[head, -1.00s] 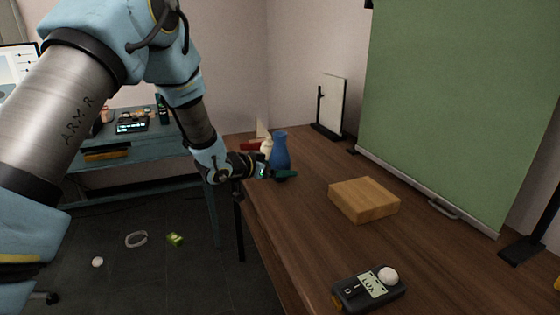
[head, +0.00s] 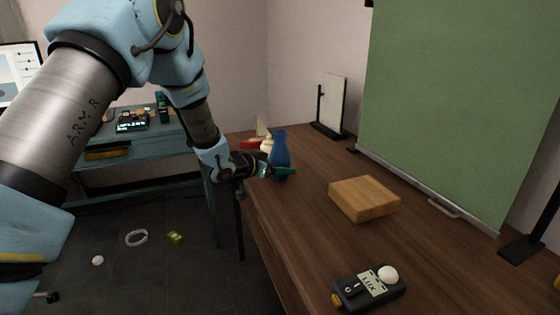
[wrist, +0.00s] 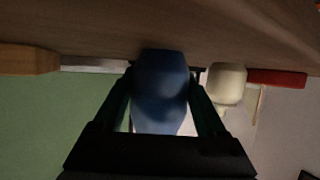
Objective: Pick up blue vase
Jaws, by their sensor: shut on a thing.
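The blue vase (head: 280,152) stands upright near the far left part of the wooden table (head: 290,235) in the head view. My gripper (head: 282,172) reaches it from the left, low on its body. In the wrist view the vase (wrist: 160,90) fills the space between the two dark fingers of my gripper (wrist: 162,105), one on each side. The gripper is shut on the vase. I cannot tell whether the vase's base touches the table.
A cream object (wrist: 227,85) and a red object (wrist: 277,78) are close beside the vase. A wooden block (head: 363,198) and a lux meter (head: 368,287) lie nearer on the table. A white panel on a stand (head: 332,103) and a green screen (head: 440,100) are behind.

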